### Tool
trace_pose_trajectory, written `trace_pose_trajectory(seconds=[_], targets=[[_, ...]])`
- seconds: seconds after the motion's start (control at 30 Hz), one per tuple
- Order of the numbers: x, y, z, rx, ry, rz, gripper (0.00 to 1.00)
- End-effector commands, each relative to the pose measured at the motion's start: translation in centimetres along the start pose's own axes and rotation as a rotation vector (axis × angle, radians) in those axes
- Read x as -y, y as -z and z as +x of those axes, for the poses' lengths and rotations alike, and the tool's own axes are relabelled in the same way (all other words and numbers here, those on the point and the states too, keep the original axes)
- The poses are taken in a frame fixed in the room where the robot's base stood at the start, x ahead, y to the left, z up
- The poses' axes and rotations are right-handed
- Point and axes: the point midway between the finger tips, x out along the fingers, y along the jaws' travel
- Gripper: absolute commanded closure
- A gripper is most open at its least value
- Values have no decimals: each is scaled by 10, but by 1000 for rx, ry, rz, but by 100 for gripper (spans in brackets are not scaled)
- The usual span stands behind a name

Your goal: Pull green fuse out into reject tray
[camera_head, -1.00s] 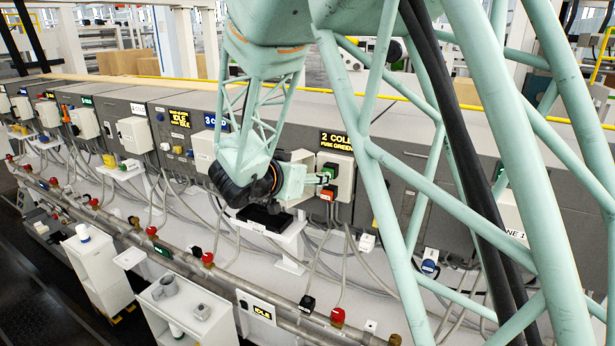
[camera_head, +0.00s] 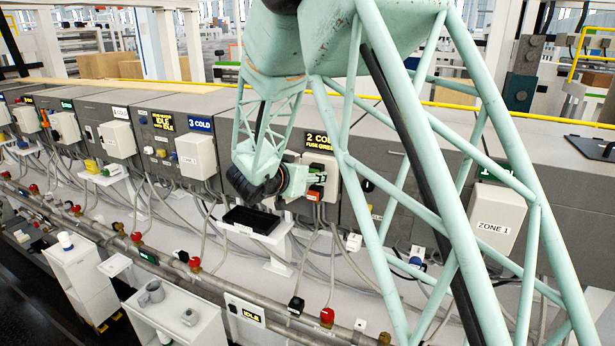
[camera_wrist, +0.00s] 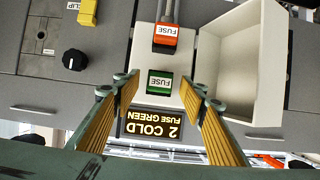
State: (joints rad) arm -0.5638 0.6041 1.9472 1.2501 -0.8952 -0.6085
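The green fuse (camera_wrist: 160,82) sits in the white fuse box (camera_wrist: 142,52) beside the display reading "2 COLD FUSE GREEN" (camera_wrist: 150,127). My gripper (camera_wrist: 159,86) is open in the wrist view, with one yellow-padded finger on each side of the green fuse and visible gaps between. In the head view my gripper (camera_head: 305,180) is at the fuse box, and its fingers partly hide the green fuse. An orange-red fuse (camera_wrist: 165,38) sits in the same box. A black tray (camera_head: 250,219), apparently empty, rests on a white shelf below and left of my gripper.
The open white box lid (camera_wrist: 240,65) stands close beside one finger. A black knob (camera_wrist: 73,59) and a yellow clip (camera_wrist: 87,12) are on the grey panel. Pipes with red valve caps (camera_head: 327,316) run below. White stands (camera_head: 184,312) hold grey items.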

Motion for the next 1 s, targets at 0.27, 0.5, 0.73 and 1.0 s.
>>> trace_pose_trajectory(seconds=[0.27,0.5,0.73,1.0], targets=[[0,0,2,0,0,0,61],[0,0,1,0,0,0,77],[0,0,1,0,0,0,84],[0,0,0,0,1,0,90]])
